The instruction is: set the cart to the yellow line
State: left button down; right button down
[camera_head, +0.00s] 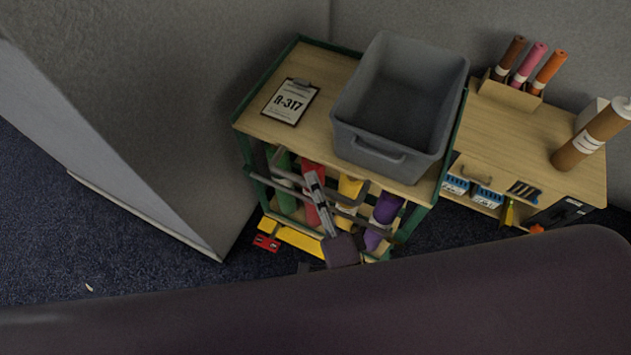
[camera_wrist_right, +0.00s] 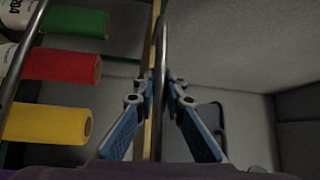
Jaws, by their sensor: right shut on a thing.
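The cart (camera_head: 335,72) has a pale wooden top and a green frame, and stands against the grey walls in the head view. Its grey handle bar (camera_head: 345,208) runs along the near side. My right gripper (camera_head: 314,180) reaches up to that side. In the right wrist view, the fingers (camera_wrist_right: 163,88) close around the handle bar (camera_wrist_right: 163,45). A yellow strip (camera_head: 300,241) shows low down at the cart's near side; I cannot tell whether it is the floor line or part of the cart. My left gripper is out of view.
A grey bin (camera_head: 385,158) and an R-317 clipboard (camera_head: 290,101) lie on the cart, with coloured rolls (camera_head: 313,200) below. A wooden cabinet (camera_head: 520,130) stands close on the right. A grey partition (camera_head: 150,110) stands left. Blue carpet (camera_head: 80,240) is open at lower left.

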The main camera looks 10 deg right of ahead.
jog(key=shift+f, duration=0.15)
jog(key=c, duration=2)
grip_release()
jog(key=shift+o, duration=0.2)
jog(key=shift+s, duration=0.15)
jog(key=v, duration=1.1)
jog(key=shift+s, duration=0.4)
jog(key=shift+d, duration=0.15)
